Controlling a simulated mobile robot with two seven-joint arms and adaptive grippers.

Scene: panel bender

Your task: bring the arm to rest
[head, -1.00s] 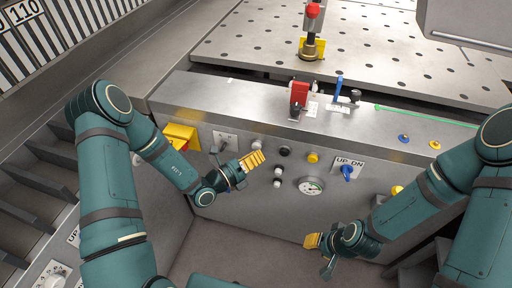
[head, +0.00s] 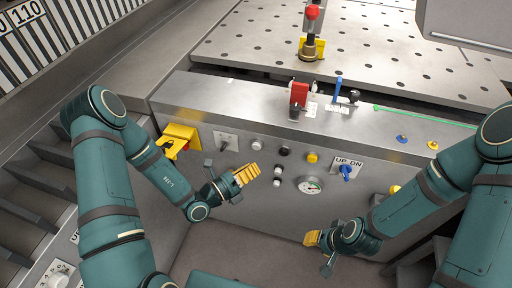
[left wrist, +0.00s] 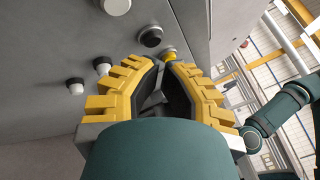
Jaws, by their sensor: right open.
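My left gripper (head: 250,173) is in front of the machine's front panel, left of the white and black buttons. No contact with the panel shows. In the left wrist view its two yellow fingers (left wrist: 162,66) stand apart with a narrow gap and nothing held between them. My left arm (head: 165,180) is bent, with its wrist below the yellow box. My right gripper (head: 312,240) is open and empty, low in front of the panel, below the round gauge. Its fingers are small and partly seen side-on.
The front panel (head: 250,210) carries a yellow box (head: 181,137), a lever switch (head: 226,142), a gauge (head: 310,185) and a blue UP/DN knob (head: 346,172). A red switch (head: 299,94) stands on the ledge above. Steps (head: 35,165) lie at left. The floor below is free.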

